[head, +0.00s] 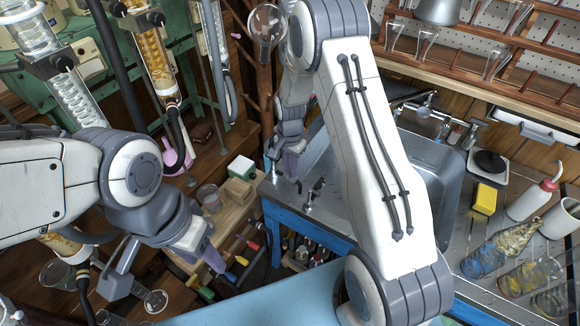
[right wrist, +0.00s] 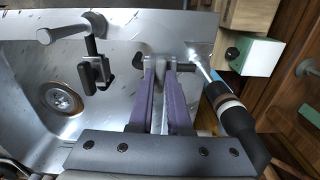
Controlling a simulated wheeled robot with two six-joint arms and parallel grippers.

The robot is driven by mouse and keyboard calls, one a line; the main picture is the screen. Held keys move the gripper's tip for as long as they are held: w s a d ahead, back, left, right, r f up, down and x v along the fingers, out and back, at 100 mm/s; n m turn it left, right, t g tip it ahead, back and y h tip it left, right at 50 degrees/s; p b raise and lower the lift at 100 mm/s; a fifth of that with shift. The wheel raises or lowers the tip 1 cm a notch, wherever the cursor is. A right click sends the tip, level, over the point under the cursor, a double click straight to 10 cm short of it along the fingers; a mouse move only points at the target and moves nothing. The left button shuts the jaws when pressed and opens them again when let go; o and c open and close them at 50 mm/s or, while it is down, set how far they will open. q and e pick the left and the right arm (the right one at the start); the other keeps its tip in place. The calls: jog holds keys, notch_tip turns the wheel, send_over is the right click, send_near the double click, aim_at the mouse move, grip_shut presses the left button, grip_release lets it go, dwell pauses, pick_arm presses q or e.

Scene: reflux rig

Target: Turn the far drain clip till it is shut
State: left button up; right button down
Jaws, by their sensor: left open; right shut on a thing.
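My right gripper (head: 288,172) is at the sink's left rim in the head view. In the right wrist view its purple fingers (right wrist: 164,85) are shut on a small grey clip handle (right wrist: 161,66), mostly hidden between them. I take this for the far drain clip; its turn angle is hard to tell. A second, dark clip (right wrist: 93,72) stands to its left, untouched, and a dark clip on the sink rim (head: 316,188) shows in the head view. My left gripper (head: 165,275) is open and empty, low at the left.
The steel sink (head: 425,165) has a round drain (right wrist: 62,98). A black-handled rod (right wrist: 232,112) lies close right of my right fingers. Glass columns (head: 155,55) stand at the back left. Flasks (head: 485,258), a yellow sponge (head: 484,199) and a wash bottle (head: 532,200) crowd the right counter.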

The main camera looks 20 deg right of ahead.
jog(key=shift+w, duration=0.1)
dwell(0.3)
jog(key=c, duration=0.9)
grip_release()
jog(key=shift+o, duration=0.2)
notch_tip(320, 180, up, 10)
jog(key=shift+r, duration=0.25)
jog(key=s+a+r+n, duration=1)
jog(key=s+a, duration=0.4)
jog(key=s+a+r+n+y, duration=0.1)
jog(key=s+r+n, duration=0.1)
jog(key=s+n, duration=0.6)
jog(key=s+p, duration=0.1)
jog(key=s, duration=0.6)
jog(key=shift+s+a, duration=0.35)
jog(key=shift+s, duration=0.05)
